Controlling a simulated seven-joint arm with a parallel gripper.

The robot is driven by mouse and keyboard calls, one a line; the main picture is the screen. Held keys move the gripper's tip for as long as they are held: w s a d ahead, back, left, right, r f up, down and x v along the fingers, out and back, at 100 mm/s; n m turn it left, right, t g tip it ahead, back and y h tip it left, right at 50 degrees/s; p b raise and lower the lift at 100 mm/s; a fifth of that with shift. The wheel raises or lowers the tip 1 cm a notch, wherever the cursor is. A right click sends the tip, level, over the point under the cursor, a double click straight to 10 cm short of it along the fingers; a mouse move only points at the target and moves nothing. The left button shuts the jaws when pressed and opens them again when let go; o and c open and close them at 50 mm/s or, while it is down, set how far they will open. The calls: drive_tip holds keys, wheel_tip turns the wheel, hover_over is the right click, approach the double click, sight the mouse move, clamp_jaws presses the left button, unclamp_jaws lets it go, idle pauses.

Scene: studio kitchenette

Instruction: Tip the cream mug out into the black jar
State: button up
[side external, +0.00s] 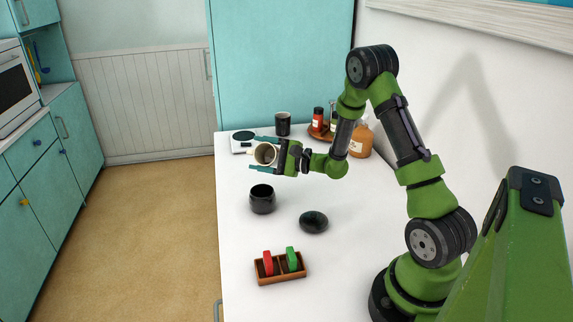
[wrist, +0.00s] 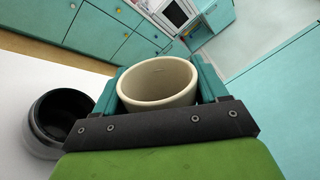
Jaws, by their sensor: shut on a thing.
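The cream mug (side external: 264,154) is held in the air by my gripper (side external: 265,153), which is shut on it. In the side view the mug is tilted, with its opening turned partly toward the camera. In the wrist view the mug (wrist: 158,84) sits between the teal fingers of my gripper (wrist: 160,88), and I look into its pale inside, where no contents show. The black jar (side external: 262,200) stands open and upright on the white counter, below the mug in the side view. It also shows at the lower left of the wrist view (wrist: 62,122). The jar's inside is dark.
A black lid-like disc (side external: 313,222) lies near the jar. A wooden rack (side external: 281,268) holds red and green pieces. A white scale (side external: 243,140), a dark mug (side external: 283,123), an orange-brown bottle (side external: 361,138) and a tray of spice bottles (side external: 318,122) stand at the back.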

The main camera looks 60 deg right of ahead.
drive_tip(key=shift+f, duration=0.2)
drive_tip(key=shift+n, duration=0.8)
drive_tip(key=shift+a, duration=0.1)
drive_tip(key=shift+a+f, duration=0.1)
drive_tip(key=shift+f, duration=0.2)
drive_tip(key=shift+n, duration=0.9)
drive_tip(key=shift+f, duration=0.15)
